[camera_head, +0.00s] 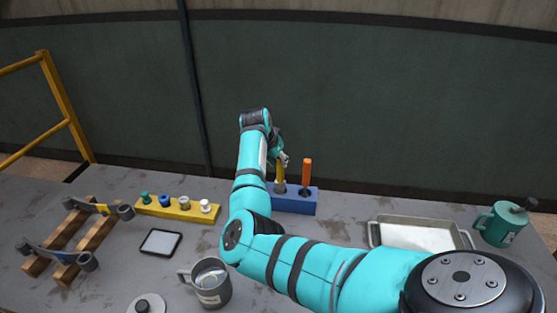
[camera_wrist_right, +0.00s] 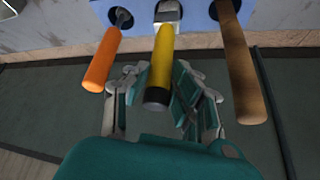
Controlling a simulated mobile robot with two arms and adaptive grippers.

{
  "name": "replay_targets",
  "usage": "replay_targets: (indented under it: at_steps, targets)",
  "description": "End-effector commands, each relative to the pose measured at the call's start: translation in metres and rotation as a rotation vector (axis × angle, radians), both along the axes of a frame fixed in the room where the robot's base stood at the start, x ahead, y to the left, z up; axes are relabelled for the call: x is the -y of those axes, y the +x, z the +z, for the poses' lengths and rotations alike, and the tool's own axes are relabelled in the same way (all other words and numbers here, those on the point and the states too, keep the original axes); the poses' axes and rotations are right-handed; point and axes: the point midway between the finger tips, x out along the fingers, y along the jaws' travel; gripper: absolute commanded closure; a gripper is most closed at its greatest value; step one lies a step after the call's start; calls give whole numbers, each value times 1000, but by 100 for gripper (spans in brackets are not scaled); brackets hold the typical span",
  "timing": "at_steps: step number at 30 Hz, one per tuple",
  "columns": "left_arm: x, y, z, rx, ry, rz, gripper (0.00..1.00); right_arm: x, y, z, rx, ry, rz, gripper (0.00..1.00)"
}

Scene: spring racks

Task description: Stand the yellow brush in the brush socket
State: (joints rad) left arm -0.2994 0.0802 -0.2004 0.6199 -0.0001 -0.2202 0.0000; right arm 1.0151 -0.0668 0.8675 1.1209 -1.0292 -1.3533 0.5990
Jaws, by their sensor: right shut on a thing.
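The yellow brush (camera_head: 281,172) is upright at the blue socket block (camera_head: 307,209), with its handle up. In the right wrist view, the yellow handle (camera_wrist_right: 161,60) ends in a pale metal collar (camera_wrist_right: 168,13) at a hole of the blue block (camera_wrist_right: 198,16); how deep it sits is hidden. My right gripper (camera_head: 284,158) is shut on the brush's handle; its fingers (camera_wrist_right: 158,82) lie on both sides of it in the wrist view. My left gripper is not in view.
An orange-handled tool (camera_head: 306,172) stands in the block beside the brush. A wooden-handled tool (camera_wrist_right: 242,75) stands on the other side. A yellow rack (camera_head: 150,208), grey mug (camera_head: 211,290), metal tray (camera_head: 372,236) and teal mug (camera_head: 497,228) are around on the table.

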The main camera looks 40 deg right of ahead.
Motion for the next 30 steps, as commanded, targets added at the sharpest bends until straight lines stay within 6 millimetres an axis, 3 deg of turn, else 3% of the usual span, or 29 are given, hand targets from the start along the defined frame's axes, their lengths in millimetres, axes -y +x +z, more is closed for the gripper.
replay_targets:
  at_steps: [30]
  targets:
    - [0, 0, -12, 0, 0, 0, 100, 0, -1, -27, 0, -1, 0, 100]
